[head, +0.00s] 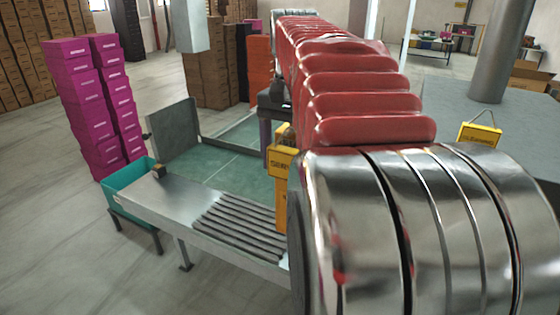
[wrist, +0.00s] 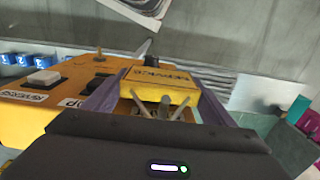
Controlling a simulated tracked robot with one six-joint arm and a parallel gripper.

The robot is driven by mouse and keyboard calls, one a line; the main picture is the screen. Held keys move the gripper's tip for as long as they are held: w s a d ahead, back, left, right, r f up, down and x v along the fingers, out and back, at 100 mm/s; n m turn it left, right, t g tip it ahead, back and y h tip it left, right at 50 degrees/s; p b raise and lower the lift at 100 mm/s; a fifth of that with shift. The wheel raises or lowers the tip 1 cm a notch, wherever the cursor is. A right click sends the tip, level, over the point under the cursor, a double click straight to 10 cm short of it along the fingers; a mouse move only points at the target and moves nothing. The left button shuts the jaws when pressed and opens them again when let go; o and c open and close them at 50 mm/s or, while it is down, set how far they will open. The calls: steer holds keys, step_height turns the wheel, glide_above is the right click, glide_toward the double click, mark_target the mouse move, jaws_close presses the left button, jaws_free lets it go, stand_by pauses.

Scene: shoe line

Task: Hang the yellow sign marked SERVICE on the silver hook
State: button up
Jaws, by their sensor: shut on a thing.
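The yellow sign (wrist: 158,88) is in the middle of the wrist view, its dark lettering upside down, with wire legs running toward my gripper (wrist: 155,99). My gripper's purple fingers stand either side of it, shut on the sign. In the head view the yellow sign (head: 283,162) shows the start of SERVICE, partly cut off by my arm. My gripper (head: 266,133) is a small dark and purple shape there. I cannot make out the silver hook with certainty; a small grey pointed piece (wrist: 143,48) shows beyond the sign.
A yellow control box (wrist: 50,95) with buttons is close beside the sign. A steel bench (head: 170,205) with rollers (head: 240,228) ends at a teal bin (head: 125,178). Magenta box stacks (head: 90,100) stand left. Another yellow sign (head: 480,132) rests at right.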

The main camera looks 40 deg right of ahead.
steer(key=o, duration=1.2)
steer(key=shift+c, duration=0.2)
steer(key=shift+r, duration=6.85)
steer(key=shift+a, duration=0.1)
